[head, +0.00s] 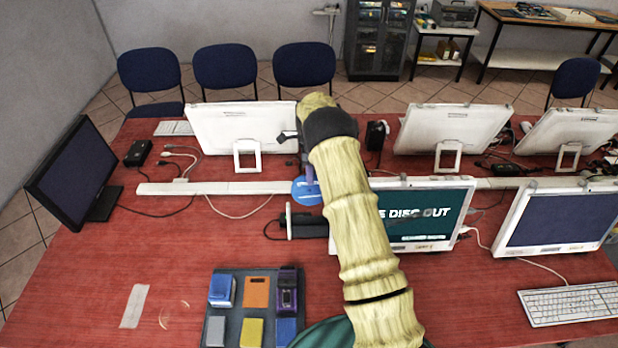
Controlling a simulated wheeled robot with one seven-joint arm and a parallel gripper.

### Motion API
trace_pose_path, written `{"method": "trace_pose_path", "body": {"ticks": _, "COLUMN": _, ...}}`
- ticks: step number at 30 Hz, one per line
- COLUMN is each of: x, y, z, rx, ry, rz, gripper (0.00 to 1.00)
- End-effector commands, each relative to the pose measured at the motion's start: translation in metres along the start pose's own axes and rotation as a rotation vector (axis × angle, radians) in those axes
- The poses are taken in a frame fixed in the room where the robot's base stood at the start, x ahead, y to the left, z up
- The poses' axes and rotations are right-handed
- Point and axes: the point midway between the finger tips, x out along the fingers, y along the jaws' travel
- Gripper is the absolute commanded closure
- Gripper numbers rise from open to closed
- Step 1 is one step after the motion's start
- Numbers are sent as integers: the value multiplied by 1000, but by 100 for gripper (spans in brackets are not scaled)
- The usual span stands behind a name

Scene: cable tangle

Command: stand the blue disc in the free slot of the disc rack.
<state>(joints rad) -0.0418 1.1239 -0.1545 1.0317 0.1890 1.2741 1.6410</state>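The blue disc (306,190) shows beside my forearm, near the long white strip in the middle of the red table. My arm covers its right side. My gripper (308,172) is mostly hidden behind my wrist and forearm; a small dark and purple part shows just above the disc. I cannot tell whether its fingers are open, or whether they touch the disc. A dark unit with an upright white plate (289,221) stands just nearer than the disc, partly behind my arm. I cannot make out the disc rack or its free slot for certain.
A dark tray (264,312) with several coloured blocks lies at the front. A white monitor (242,130) stands behind, a black one (75,172) at left. Cables cross the table. The front left is mostly clear.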

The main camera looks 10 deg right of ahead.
Motion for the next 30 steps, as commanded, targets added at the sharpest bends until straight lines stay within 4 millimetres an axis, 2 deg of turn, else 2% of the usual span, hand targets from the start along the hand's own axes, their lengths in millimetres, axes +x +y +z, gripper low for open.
{"method": "trace_pose_path", "body": {"ticks": 3, "x": -7, "y": 0, "z": 0, "rx": 0, "ry": 0, "rz": -1, "gripper": 100}}
{"method": "trace_pose_path", "body": {"ticks": 16, "x": -11, "y": 1, "z": 0, "rx": 0, "ry": 0, "rz": -1, "gripper": 100}}
{"method": "trace_pose_path", "body": {"ticks": 30, "x": -71, "y": 15, "z": -5, "rx": 4, "ry": -1, "rz": -2, "gripper": 100}}
